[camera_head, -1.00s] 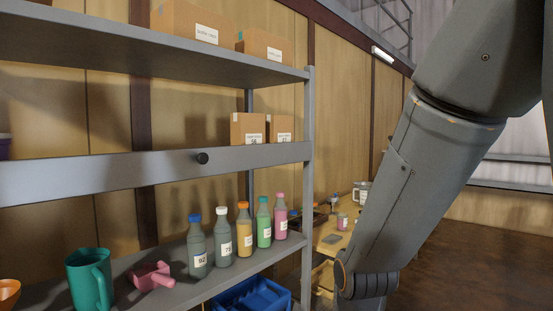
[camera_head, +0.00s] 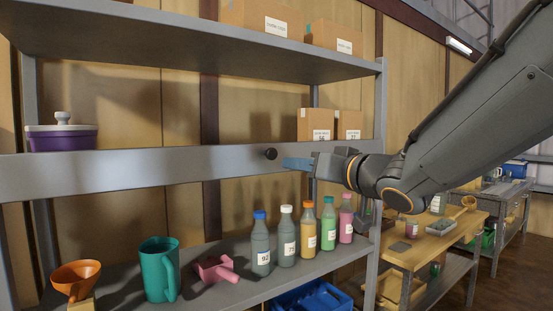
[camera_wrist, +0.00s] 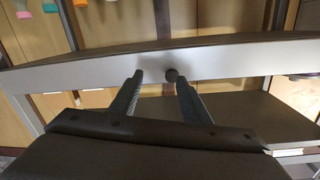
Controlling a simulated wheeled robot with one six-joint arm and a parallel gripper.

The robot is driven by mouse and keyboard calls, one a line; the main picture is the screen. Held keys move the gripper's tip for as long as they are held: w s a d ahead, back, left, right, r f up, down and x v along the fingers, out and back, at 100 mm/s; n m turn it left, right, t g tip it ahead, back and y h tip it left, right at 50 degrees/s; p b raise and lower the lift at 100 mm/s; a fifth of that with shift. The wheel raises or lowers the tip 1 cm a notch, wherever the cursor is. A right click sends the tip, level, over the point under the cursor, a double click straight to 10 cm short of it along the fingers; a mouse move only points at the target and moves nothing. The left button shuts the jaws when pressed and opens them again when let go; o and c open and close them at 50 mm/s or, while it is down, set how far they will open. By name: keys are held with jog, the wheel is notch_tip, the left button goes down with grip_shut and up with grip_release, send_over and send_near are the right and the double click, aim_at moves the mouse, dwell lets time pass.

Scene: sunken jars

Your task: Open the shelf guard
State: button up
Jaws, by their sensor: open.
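The shelf guard (camera_head: 120,168) is a long grey bar across the front of the shelf, above the bottles. In the wrist view the guard (camera_wrist: 230,62) crosses the picture, and my gripper (camera_wrist: 159,80) is open.
Below the guard stand several capped bottles (camera_head: 308,232), a pink scoop (camera_head: 216,270), a green mug (camera_head: 158,270) and an orange funnel (camera_head: 76,278). A purple container (camera_head: 62,138) and boxes (camera_head: 315,124) sit behind the guard. A wooden table (camera_head: 435,245) is at right.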

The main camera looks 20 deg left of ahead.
aim_at(273, 155)
jog(key=shift+n+g+y, duration=0.3)
jog(key=shift+y, duration=0.3)
jog(key=w+a, duration=0.1)
jog(key=a, duration=0.1)
jog(key=w+a+r+p, duration=0.1)
jog(key=a, duration=0.2)
jog(key=w+a, duration=0.2)
jog(key=shift+a+r+p, duration=0.3)
jog(key=shift+r, duration=0.05)
grip_shut()
